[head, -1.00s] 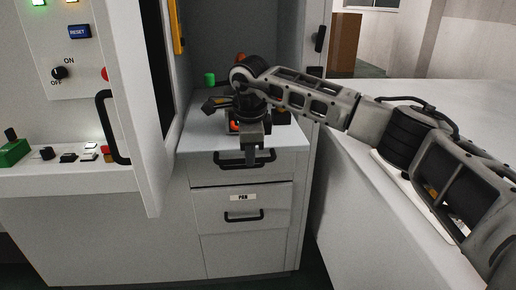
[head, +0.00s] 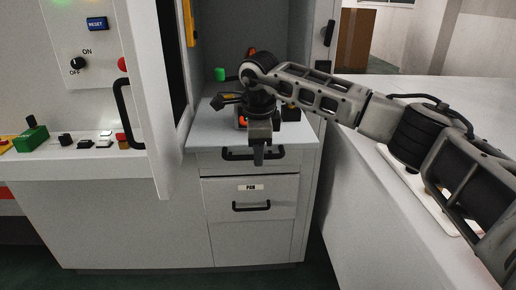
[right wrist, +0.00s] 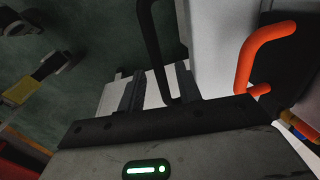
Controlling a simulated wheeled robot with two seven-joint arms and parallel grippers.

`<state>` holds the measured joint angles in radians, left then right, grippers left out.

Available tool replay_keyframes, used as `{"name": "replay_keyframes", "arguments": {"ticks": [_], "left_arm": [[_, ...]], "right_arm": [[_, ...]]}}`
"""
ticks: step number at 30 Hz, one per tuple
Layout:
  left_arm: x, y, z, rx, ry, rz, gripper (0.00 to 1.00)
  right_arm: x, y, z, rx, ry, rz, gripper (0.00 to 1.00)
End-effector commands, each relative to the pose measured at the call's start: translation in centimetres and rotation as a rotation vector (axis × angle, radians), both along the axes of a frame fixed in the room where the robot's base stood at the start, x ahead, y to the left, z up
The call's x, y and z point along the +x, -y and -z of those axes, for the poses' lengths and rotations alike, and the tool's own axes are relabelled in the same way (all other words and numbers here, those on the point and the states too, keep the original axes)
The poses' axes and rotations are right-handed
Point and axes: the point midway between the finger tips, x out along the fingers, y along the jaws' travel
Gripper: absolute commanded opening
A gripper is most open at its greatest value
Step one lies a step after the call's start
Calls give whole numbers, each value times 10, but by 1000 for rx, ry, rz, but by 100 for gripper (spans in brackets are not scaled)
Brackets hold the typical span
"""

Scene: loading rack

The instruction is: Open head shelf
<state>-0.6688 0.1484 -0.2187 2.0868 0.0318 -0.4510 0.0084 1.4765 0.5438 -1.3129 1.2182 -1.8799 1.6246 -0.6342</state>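The white cabinet has a top drawer (head: 290,160) with a black bar handle (head: 231,155). Any label on this drawer is hidden behind my gripper. The drawer looks closed. My right gripper (head: 259,158) points down in front of the top drawer, at the middle of the handle. In the right wrist view, the dark handle bar (right wrist: 156,50) runs between the two fingers (right wrist: 160,88). Light gaps show between bar and fingers, so the gripper looks open around it. My left gripper is not in view.
Below is a closed drawer labelled PAN (head: 251,187) with its own handle (head: 251,206). A cabinet door (head: 150,100) stands open on the left, beside a control panel (head: 80,50). A white counter (head: 440,100) lies on the right under my right arm. Small coloured items stand on the cabinet top.

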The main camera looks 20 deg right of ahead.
Motion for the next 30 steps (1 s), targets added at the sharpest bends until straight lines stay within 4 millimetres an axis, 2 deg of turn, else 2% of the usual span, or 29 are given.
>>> {"name": "replay_keyframes", "arguments": {"ticks": [5,8,11,21,25,30], "left_arm": [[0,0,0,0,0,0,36],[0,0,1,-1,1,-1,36],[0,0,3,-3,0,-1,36],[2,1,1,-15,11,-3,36],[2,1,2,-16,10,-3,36],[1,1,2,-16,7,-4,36]], "right_arm": [[0,0,-3,1,2,1,34],[-1,-1,-12,1,3,1,34],[-5,-2,-30,1,7,0,34],[-20,-7,-111,2,5,-1,34],[-25,-8,-134,1,4,1,34],[-28,-9,-152,1,1,0,34]]}}
